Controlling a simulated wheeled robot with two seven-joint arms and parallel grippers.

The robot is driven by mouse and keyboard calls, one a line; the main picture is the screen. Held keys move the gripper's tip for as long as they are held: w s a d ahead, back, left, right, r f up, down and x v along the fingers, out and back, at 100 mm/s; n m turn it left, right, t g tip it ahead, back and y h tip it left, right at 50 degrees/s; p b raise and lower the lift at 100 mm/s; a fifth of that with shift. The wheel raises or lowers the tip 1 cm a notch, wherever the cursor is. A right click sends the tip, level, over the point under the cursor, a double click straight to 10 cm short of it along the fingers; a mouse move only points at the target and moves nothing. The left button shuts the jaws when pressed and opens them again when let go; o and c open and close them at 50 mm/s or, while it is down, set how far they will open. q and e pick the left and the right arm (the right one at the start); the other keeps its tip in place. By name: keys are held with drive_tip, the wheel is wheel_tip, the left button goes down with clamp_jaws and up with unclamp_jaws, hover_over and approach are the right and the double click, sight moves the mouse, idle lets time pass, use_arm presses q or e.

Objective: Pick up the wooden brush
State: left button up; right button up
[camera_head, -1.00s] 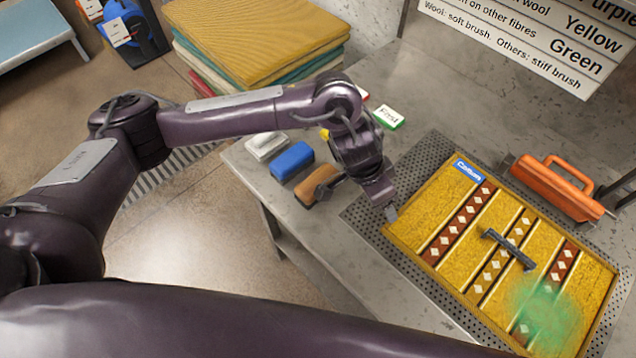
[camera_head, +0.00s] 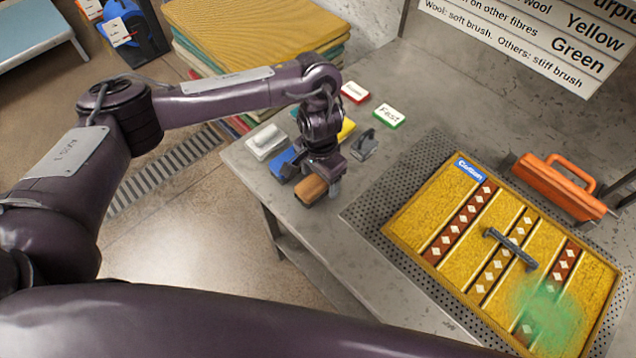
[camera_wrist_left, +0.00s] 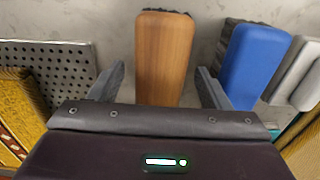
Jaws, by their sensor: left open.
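The wooden brush (camera_head: 312,190) lies on the grey table near its left edge, at the end of a row of brushes. In the left wrist view the wooden brush (camera_wrist_left: 164,58) shows a brown wooden back with dark bristles at its edges. My left gripper (camera_head: 322,176) is over the brush in the head view. In the wrist view my left gripper (camera_wrist_left: 160,85) is open, with one finger on each side of the brush's near end. I cannot tell whether the fingers touch it. My right gripper is not in view.
A blue brush (camera_head: 285,163) and a white brush (camera_head: 266,142) lie close beside the wooden one. A grey handled tool (camera_head: 364,145) stands to the right.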

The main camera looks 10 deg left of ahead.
use_arm(q)
drive_tip(key=shift+f, duration=0.55)
drive_tip(key=c, duration=1.1)
drive_tip(key=shift+r, duration=0.15)
drive_tip(key=shift+w+r, duration=0.1)
drive_tip(key=shift+r, duration=0.5)
wheel_tip(320, 180, up, 19)
drive_tip(key=shift+f+p, duration=0.2)
drive_tip(key=shift+p, duration=0.75)
